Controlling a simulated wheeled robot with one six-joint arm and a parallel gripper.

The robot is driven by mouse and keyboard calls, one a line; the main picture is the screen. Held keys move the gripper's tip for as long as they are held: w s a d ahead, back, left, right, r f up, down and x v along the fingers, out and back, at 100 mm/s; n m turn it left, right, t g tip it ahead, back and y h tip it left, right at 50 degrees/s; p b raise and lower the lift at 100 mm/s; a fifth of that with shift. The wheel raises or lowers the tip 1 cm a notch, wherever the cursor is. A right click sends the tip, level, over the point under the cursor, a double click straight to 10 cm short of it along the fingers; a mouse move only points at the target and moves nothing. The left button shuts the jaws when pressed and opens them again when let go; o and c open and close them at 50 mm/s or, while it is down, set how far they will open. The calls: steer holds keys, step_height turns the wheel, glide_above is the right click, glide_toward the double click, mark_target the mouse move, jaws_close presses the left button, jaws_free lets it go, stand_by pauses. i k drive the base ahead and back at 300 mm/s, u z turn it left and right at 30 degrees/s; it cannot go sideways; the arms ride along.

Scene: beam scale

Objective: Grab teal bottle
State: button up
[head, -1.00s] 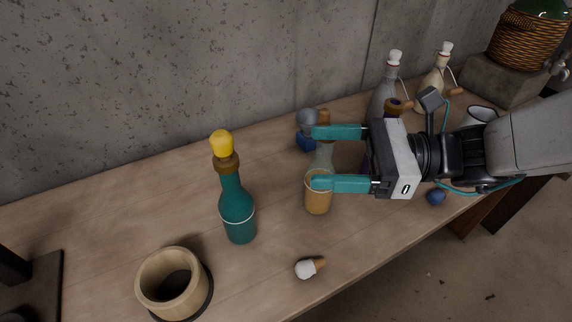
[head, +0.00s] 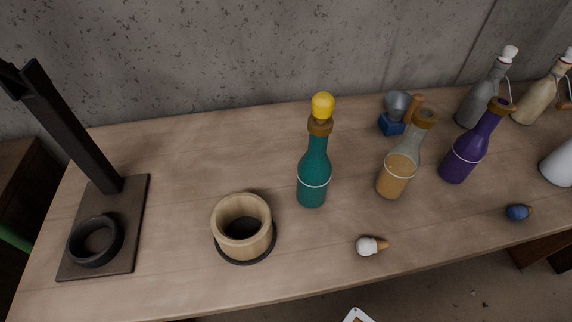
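The teal bottle (head: 313,178) stands upright on the wooden table near the middle of the head view. It has a brown collar and a round yellow stopper (head: 322,106). Nothing touches it and nothing hides it. My gripper is not in view.
A wooden cup (head: 241,228) stands left of the bottle. An amber-filled bottle (head: 396,174) and a purple bottle (head: 462,157) stand to its right. A white stopper (head: 367,246) lies in front. A dark stand (head: 128,215) is at left. The table behind the cup is clear.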

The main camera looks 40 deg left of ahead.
mark_target(313, 170)
steer(key=u, duration=1.5)
